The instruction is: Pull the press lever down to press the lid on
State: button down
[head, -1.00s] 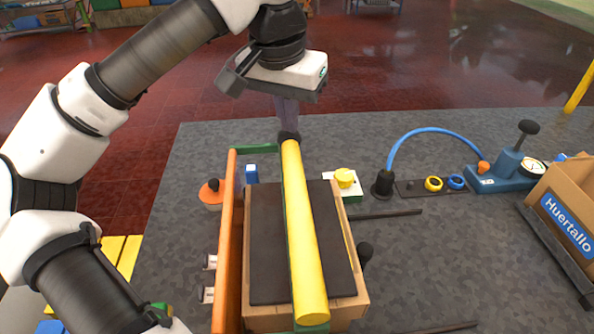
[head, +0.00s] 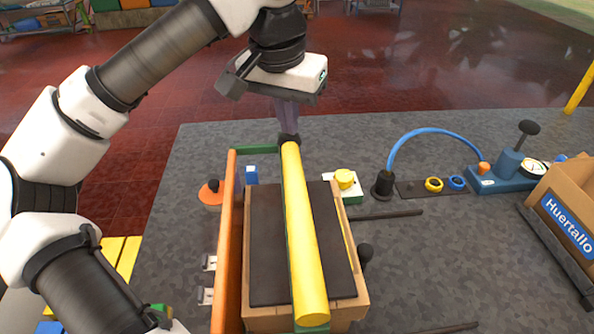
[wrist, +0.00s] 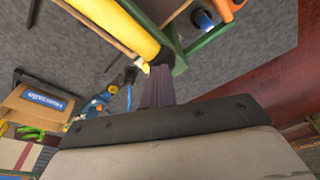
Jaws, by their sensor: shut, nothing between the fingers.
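The press lever appears to be the long yellow bar (head: 305,240), with a black end piece (head: 289,140) at its far end. It runs lengthwise above a dark lid (head: 268,245) on a cardboard-coloured box (head: 262,318). My gripper (head: 287,130) is shut and empty, pointing down at the black far end. Its fingertips meet that end in the picture; whether they press on it I cannot tell. In the wrist view the shut fingers (wrist: 159,82) reach the end of the yellow bar (wrist: 118,28). The bar hides the middle of the lid.
An orange rail (head: 226,240) and green frame (head: 255,149) stand left of the box. An orange-topped button (head: 212,190), a yellow button (head: 344,179) and a black knob (head: 366,252) are near. A blue pump (head: 505,170) and Huertallo carton (head: 570,205) stand right.

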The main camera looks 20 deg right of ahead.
dwell(0.4)
notch_tip(320, 180, up, 8)
jog(key=p, duration=0.6)
dwell(0.6)
